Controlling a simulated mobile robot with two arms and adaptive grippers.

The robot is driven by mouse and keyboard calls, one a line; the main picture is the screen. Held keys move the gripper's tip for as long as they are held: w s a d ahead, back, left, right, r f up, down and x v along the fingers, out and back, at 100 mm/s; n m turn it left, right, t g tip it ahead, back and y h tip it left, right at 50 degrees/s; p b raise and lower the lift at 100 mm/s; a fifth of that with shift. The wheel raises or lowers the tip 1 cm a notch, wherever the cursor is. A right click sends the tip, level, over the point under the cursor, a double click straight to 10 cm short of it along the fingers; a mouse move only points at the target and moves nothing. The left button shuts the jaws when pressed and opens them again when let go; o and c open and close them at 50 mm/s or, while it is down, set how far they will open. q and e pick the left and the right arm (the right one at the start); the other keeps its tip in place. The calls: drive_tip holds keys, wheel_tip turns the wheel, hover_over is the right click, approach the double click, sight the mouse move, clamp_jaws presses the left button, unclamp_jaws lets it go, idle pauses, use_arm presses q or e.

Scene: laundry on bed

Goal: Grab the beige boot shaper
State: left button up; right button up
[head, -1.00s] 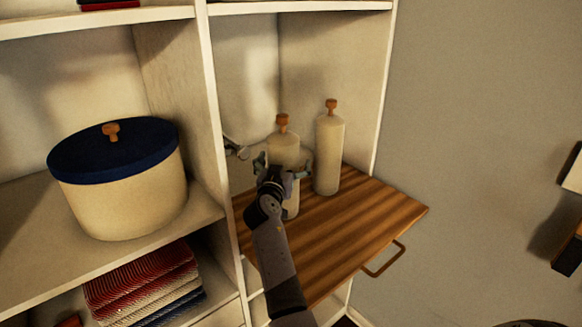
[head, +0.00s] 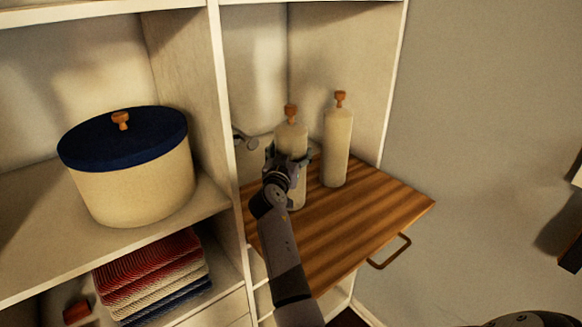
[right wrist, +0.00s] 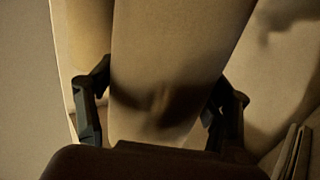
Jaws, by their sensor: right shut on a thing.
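Two beige boot shapers with brown knobs stand upright on the wooden fold-down shelf (head: 385,205) in the head view. My right gripper (head: 287,163) is shut on the left boot shaper (head: 291,138), with its fingers on either side of the body below the knob. In the right wrist view, this shaper (right wrist: 170,50) fills the space between the two dark fingers of my right gripper (right wrist: 160,100). The right boot shaper (head: 337,145) stands beside it, apart from the gripper. My left gripper is not in view.
A round beige box (head: 135,190) with a dark blue lid stands on the shelf to the left, beyond a white upright panel (head: 226,110). Folded textiles (head: 155,275) lie below it. A metal fitting (head: 244,139) sits behind the gripper. The wooden shelf's right part is clear.

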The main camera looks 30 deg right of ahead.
drive_tip(key=shift+r, duration=0.1)
drive_tip(key=c, duration=0.7)
